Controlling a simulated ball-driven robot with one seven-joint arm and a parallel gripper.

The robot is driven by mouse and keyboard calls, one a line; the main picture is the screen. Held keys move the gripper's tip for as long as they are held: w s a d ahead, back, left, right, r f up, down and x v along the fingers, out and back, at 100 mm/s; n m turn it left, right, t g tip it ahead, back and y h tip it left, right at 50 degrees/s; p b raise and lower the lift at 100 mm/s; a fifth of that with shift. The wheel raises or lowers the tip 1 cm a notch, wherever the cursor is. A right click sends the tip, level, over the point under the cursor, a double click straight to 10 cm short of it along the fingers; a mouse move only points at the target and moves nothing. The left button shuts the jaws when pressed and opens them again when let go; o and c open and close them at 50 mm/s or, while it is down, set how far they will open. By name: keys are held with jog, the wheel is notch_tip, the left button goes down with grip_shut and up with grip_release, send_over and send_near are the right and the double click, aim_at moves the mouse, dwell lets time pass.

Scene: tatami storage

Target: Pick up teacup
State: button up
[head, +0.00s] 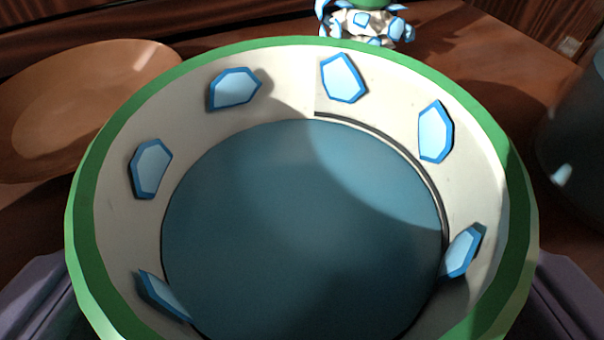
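The teacup (285,86) fills most of the head view, seen from above. It is white inside with a faceted green rim and several light-blue patches edged in darker blue. A flat blue-grey surface fills its middle, part of it in shadow. My gripper (302,297) shows as two purple-grey fingers, one at the lower left and one at the lower right. The teacup is between them. The rim hides their tips, so I cannot tell whether they touch its sides. The teacup's outer wall and base are hidden too.
An orange-brown oval plate (60,100) lies on the dark brown wooden surface (490,55) at the left. A white figure with blue patches and a green top (368,22) stands behind the teacup. A dark grey-blue rounded object (578,150) is close at the right edge.

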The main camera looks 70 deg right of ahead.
jog(key=shift+r, duration=0.1)
jog(key=c, duration=1.2)
jog(key=shift+r, duration=0.1)
